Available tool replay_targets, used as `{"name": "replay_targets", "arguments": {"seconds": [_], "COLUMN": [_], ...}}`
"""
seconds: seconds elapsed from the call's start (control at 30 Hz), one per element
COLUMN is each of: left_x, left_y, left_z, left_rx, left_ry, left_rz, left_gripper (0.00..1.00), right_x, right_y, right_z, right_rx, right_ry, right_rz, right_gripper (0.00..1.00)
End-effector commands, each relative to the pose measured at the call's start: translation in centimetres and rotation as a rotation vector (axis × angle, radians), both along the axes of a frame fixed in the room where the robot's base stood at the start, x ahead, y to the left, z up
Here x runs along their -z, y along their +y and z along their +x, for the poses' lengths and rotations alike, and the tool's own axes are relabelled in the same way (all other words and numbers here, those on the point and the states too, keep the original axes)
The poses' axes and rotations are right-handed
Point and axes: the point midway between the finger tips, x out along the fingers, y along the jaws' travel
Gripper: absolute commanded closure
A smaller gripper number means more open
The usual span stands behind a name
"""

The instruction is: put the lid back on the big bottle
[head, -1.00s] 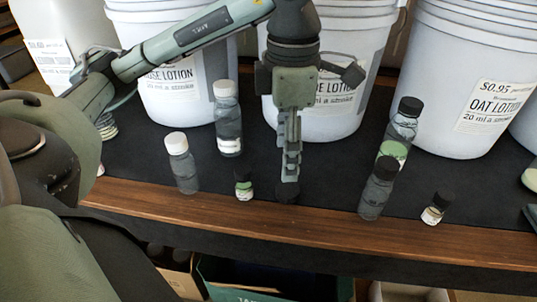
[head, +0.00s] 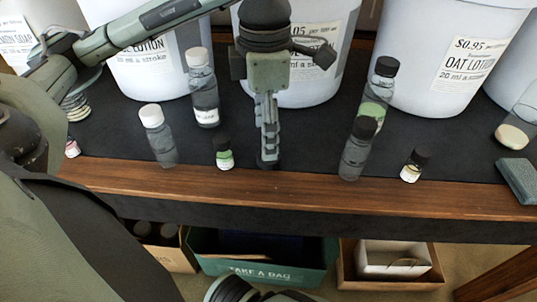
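My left gripper (head: 268,158) points straight down at mid-table, seen edge-on, so its finger gap is hidden. Something dark is at its tips; I cannot tell whether it is a lid. Larger bottles stand upright on the black mat: two with white caps, one at the back (head: 204,97) and one in front (head: 160,145), and two with black caps, one at the back (head: 375,98) and one in front (head: 354,158). Small capped bottles stand at left (head: 224,156) and right (head: 412,167). I cannot tell which is the big bottle. My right gripper is not visible.
Large white lotion buckets (head: 425,65) line the back. The wooden table edge (head: 300,190) runs along the front. A clear object with a cream end (head: 512,136) and a dark block (head: 520,180) lie at right. A green box (head: 262,270) stands below.

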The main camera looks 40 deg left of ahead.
Motion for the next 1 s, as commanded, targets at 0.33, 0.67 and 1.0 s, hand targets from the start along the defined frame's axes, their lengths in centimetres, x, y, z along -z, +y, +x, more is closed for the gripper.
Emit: {"name": "replay_targets", "arguments": {"seconds": [0.33, 0.67, 1.0], "left_x": [4.5, 4.7, 4.7], "left_y": [-0.4, -0.4, -0.4], "left_z": [0.2, 0.2, 0.2], "left_rx": [0.000, 0.000, 0.000], "left_ry": [0.002, 0.001, 0.001], "left_rz": [0.001, 0.001, 0.001], "left_gripper": [0.39, 0.39, 0.72], "right_x": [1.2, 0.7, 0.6], "right_y": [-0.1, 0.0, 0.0], "right_z": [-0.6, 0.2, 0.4], "right_rx": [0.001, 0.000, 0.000], "right_ry": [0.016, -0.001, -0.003], "right_rz": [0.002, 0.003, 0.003], "right_gripper": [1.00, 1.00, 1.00]}}
